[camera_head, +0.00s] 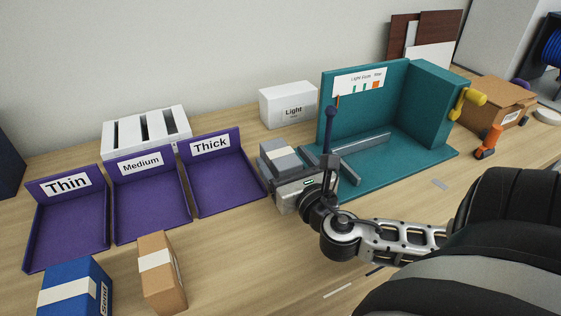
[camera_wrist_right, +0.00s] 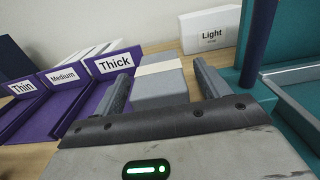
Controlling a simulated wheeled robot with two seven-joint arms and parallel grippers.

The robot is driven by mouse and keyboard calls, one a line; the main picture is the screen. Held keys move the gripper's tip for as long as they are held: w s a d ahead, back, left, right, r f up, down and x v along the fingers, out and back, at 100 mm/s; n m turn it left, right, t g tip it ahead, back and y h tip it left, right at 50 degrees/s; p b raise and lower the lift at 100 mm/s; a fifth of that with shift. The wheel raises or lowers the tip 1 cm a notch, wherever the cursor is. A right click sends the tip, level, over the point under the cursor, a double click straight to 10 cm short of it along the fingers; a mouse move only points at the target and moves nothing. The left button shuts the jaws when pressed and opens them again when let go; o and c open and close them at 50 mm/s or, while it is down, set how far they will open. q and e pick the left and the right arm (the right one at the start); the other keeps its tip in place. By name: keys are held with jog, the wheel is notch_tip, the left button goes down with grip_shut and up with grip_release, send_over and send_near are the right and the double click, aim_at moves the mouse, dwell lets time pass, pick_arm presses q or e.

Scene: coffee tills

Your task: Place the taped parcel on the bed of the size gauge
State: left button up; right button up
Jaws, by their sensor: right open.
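The grey parcel (camera_head: 283,157) with a pale tape band sits on the table between the Thick tray and the size gauge. My right gripper (camera_head: 288,163) is open around it; in the right wrist view the parcel (camera_wrist_right: 162,88) shows between the two fingers (camera_wrist_right: 160,76), and contact cannot be told. The teal size gauge (camera_head: 340,122) stands just right of the gripper, with a back wall, a side block and a flat bed (camera_head: 405,158). Grey rails lie on the bed, and a dark blue post stands at its left. My left gripper is not in view.
Purple trays marked Thin (camera_head: 68,222), Medium (camera_head: 150,205) and Thick (camera_head: 222,180) stand left. A blue box (camera_head: 72,290) and a brown box (camera_head: 160,275), both with pale bands, are in front. A white Light box (camera_head: 288,104) stands behind the parcel.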

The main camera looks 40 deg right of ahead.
jog(key=shift+x, duration=1.15)
jog(key=shift+w, duration=0.2)
jog(key=c, duration=1.2)
